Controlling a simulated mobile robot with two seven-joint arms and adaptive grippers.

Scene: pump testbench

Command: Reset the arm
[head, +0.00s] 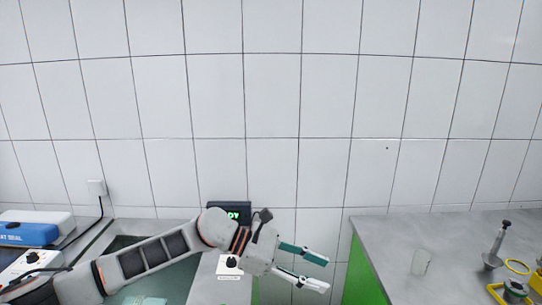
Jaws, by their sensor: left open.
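My left arm (150,255) comes in from the lower left and reaches across the left counter. My left gripper (320,272) is open and empty, its two fingers pointing right over the gap between the counters. One finger shows a teal face. It touches nothing that I can see. Behind the wrist is a dark box with a green lit display (230,212), partly covered by my arm. My right gripper is not in view.
A white knob panel (230,265) is below my wrist. A blue-and-white device (30,232) stands far left. White tiled wall behind.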

